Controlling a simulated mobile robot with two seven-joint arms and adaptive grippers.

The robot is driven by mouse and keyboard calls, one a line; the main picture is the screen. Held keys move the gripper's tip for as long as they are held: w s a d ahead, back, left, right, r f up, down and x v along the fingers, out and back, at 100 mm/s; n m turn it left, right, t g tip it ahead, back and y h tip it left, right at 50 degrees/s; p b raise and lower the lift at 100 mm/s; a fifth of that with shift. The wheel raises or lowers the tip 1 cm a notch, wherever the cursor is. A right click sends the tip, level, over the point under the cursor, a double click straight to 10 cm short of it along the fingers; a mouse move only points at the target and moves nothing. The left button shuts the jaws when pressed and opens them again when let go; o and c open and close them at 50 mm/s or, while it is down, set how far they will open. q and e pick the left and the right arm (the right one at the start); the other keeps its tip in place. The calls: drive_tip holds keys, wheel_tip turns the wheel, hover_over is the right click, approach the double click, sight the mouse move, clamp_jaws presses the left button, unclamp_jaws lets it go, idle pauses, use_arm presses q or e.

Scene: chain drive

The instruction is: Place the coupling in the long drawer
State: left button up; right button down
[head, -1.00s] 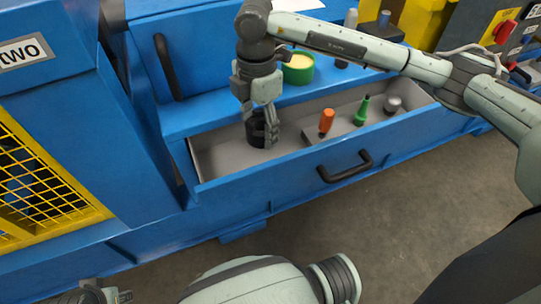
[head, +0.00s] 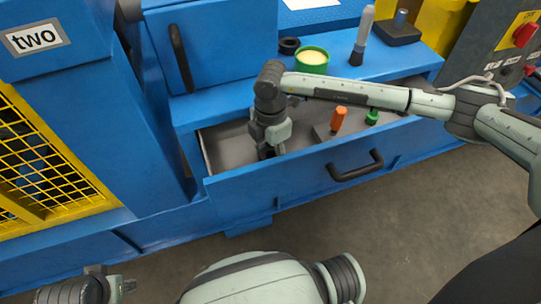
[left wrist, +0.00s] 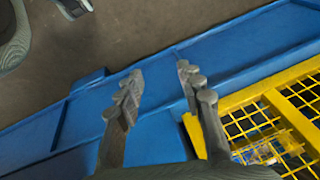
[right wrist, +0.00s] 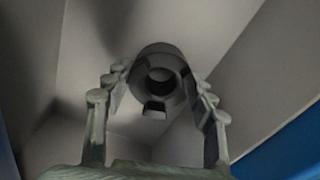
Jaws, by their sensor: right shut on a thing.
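The coupling (right wrist: 160,57) is a dark grey ring-shaped part with a round hole and a notch. In the right wrist view it sits between the fingers of my right gripper (right wrist: 158,105), which is shut on it, above the pale grey drawer floor. In the head view my right gripper (head: 268,150) reaches down into the left part of the open long drawer (head: 290,188). There the coupling is mostly hidden by the gripper; I cannot tell whether it touches the floor. My left gripper (left wrist: 160,90) is open and empty, well away to the lower left, over the blue frame.
An orange-handled tool (head: 338,118) and a green tool (head: 372,117) stand in the drawer's right part. A green pot (head: 312,66), a dark ring (head: 289,46) and a grey-topped tool (head: 362,40) stand on the ledge behind. A black handle (head: 355,170) sticks out in front.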

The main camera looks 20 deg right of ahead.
use_arm(q)
drive_tip(key=shift+w+a+r, duration=0.1)
drive_tip(key=shift+r, duration=0.1)
use_arm(e)
drive_tip(key=shift+r, duration=0.15)
drive_tip(key=c, duration=1)
unclamp_jaws()
drive_tip(key=shift+f, duration=0.2)
drive_tip(key=shift+o, duration=0.8)
use_arm(q)
drive_tip(key=shift+r, duration=0.15)
